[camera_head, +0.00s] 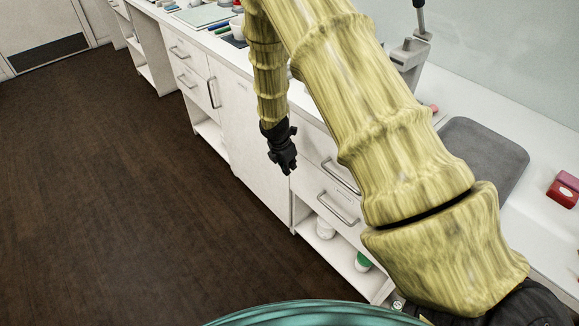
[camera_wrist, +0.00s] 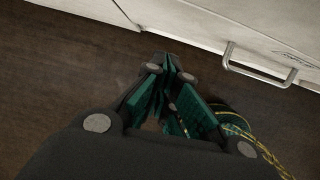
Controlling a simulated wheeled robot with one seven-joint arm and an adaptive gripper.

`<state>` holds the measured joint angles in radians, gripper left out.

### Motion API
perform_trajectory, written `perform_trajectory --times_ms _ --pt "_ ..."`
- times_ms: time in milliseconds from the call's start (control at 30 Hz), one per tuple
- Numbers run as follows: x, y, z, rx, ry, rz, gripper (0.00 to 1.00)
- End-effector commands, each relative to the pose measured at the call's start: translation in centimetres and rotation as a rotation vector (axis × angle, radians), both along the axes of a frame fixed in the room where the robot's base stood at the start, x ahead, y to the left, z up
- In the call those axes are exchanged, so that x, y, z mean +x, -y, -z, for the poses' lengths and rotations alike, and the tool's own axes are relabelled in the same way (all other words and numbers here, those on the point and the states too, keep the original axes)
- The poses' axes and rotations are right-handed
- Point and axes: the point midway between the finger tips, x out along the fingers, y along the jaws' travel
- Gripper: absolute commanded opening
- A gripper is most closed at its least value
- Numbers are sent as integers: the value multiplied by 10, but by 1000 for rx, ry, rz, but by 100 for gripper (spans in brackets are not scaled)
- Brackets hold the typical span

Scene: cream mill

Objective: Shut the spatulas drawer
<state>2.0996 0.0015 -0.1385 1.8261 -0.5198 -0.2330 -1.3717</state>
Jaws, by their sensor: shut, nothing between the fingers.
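My gripper (camera_head: 287,168) is black and points down in front of the white cabinet fronts, above the dark floor. In the wrist view its green-padded fingers (camera_wrist: 172,66) meet at the tips with nothing between them. Two white drawers with bar handles, an upper one (camera_head: 318,150) and a lower one (camera_head: 325,200), are just right of the gripper in the head view, partly hidden by my arm. The wrist view shows a white drawer front (camera_wrist: 200,22) with a metal handle (camera_wrist: 260,68), apart from the fingers. Its label is unreadable, so I cannot tell which drawer is the spatulas drawer.
An open shelf below the drawers holds a white container (camera_head: 325,228) and a green-and-white one (camera_head: 362,262). The counter holds a grey tray (camera_head: 495,150) and a red box (camera_head: 564,190). More drawers (camera_head: 183,55) line the far end. The wooden floor (camera_head: 120,180) at left is clear.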

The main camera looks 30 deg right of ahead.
Motion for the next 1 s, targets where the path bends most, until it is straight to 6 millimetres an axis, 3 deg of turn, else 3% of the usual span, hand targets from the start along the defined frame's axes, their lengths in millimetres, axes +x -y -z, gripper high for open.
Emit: perform_trajectory --times_ms 300,1000 --pt "-9 -36 -1 -1 -3 1 0" --pt "-12 -54 -87 1 1 5 0"
